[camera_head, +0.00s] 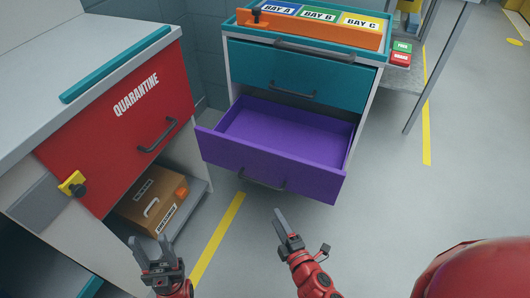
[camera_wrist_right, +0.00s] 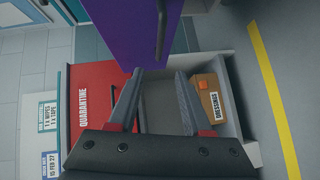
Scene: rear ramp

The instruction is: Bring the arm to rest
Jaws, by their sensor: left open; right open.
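My left gripper (camera_head: 150,239) is open and empty at the lower left, in front of the lower shelf of the red quarantine cabinet. My right gripper (camera_head: 283,224) is open and empty, over the floor just in front of the purple drawer (camera_head: 250,155). The drawer is pulled out and looks empty. The right gripper's fingertips look close to the drawer's dark handle (camera_head: 265,182) but appear apart from it. In the right wrist view the spread fingers (camera_wrist_right: 157,84) have nothing between them, and the purple drawer front (camera_wrist_right: 130,30) with its handle is just beyond.
The red QUARANTINE panel (camera_head: 128,118) is closed, with a yellow and black latch (camera_head: 73,185). A brown case (camera_head: 152,200) sits on the shelf below. The teal drawer (camera_head: 300,75) is shut under an orange bar (camera_head: 310,28). Free floor lies to the right.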

